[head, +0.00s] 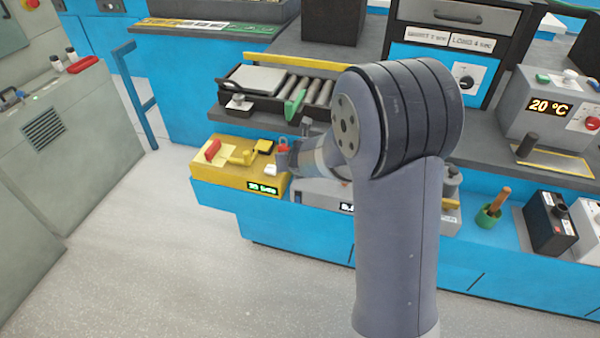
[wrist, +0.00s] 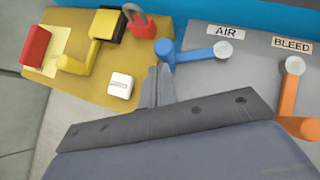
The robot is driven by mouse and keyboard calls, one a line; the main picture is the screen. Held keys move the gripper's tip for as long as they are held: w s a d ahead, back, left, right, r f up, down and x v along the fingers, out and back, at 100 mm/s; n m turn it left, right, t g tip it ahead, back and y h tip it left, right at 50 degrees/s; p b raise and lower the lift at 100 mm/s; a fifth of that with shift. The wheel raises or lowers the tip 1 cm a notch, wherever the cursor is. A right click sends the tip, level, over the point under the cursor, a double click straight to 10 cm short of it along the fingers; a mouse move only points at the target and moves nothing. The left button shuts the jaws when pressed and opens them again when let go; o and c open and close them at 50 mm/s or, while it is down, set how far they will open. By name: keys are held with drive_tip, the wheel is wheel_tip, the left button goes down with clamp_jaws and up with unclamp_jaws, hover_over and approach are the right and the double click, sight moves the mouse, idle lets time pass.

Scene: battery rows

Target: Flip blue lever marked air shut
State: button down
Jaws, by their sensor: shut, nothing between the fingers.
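The blue lever (wrist: 193,54) shows in the wrist view on a grey panel (wrist: 255,80), below the label AIR (wrist: 226,31). Its arm runs left from a round silver pivot (wrist: 223,49) to an upright blue handle end (wrist: 167,51). My gripper (wrist: 160,72) is shut and empty, its fingertips close to the lower side of that handle end. I cannot tell whether they touch. In the head view my gripper (head: 287,160) is at the right end of the yellow box, and my arm hides most of the grey panel.
An orange lever (wrist: 290,95) marked BLEED (wrist: 292,46) stands right of the blue one. The yellow box (wrist: 75,75) on the left carries a red block (wrist: 35,45), a yellow lever (wrist: 90,48), a red padlock (wrist: 139,24) and a white button (wrist: 121,86). A roller shelf (head: 310,90) is above.

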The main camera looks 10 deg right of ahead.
drive_tip(key=shift+w+a+r+m+h, duration=0.1)
drive_tip(key=shift+w+a+m+h, duration=0.15)
drive_tip(key=shift+w+m+h, duration=0.55)
drive_tip(key=shift+w+a+r+m+h, duration=0.1)
drive_tip(key=shift+w+a+m+h, duration=0.1)
drive_tip(key=shift+w+m+h, duration=0.55)
drive_tip(key=shift+w+f+y, duration=0.1)
drive_tip(key=shift+w+y, duration=0.15)
drive_tip(key=shift+p, duration=0.3)
